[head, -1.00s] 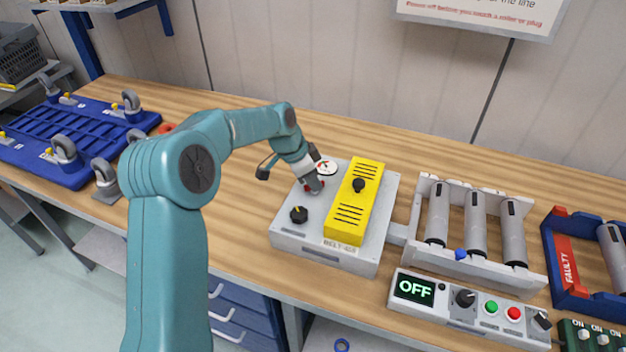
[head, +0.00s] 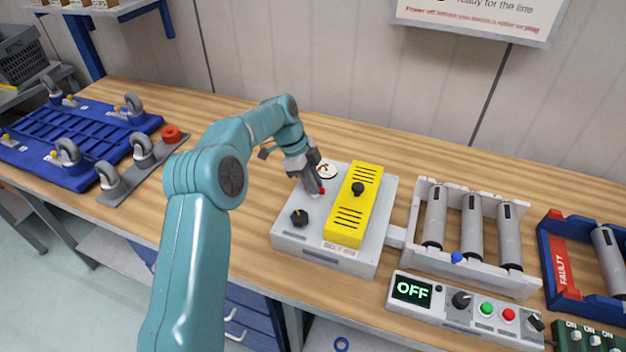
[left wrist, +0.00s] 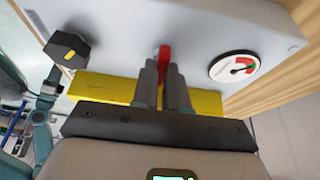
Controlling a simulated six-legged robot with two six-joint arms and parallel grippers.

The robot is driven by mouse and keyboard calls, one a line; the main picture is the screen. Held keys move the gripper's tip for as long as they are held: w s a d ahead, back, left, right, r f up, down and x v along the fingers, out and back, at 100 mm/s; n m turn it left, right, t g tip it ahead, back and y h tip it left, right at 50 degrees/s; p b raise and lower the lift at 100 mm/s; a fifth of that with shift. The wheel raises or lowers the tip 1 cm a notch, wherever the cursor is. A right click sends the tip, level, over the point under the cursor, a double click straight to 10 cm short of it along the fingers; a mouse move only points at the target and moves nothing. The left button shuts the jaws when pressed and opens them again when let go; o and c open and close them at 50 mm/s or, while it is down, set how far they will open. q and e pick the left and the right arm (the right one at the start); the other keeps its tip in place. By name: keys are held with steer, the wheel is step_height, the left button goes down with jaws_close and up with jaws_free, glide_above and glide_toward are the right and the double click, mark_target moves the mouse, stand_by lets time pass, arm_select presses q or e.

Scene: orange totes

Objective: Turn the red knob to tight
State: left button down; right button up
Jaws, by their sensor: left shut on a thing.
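The red knob (head: 321,191) is on top of the light grey box (head: 330,258), left of the yellow cover (head: 345,229). My left gripper (head: 314,188) comes down on it from above and hides most of it in the head view. In the left wrist view the fingers (left wrist: 161,75) are shut on the red knob (left wrist: 164,54), which shows as a narrow red bar between their tips. A round gauge (left wrist: 234,66) with a red and green dial is beside the knob; it also shows in the head view (head: 327,170).
A black knob (head: 299,218) is at the box's front left. A control panel (head: 468,310) reading OFF and a roller frame (head: 420,206) stand to the right. Bare bench lies behind the box.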

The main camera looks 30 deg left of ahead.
arm_select(q)
steer(key=shift+a+r, duration=0.1)
steer(key=shift+a, duration=0.05)
stand_by(0.3)
steer(key=c, duration=1.2)
jaws_free()
steer(key=shift+o, duration=0.2)
steer(key=shift+r, duration=0.15)
steer(key=p+v, duration=0.5)
steer(key=v, duration=1.1)
steer(key=shift+p, duration=0.4)
steer(key=shift+w, duration=0.1)
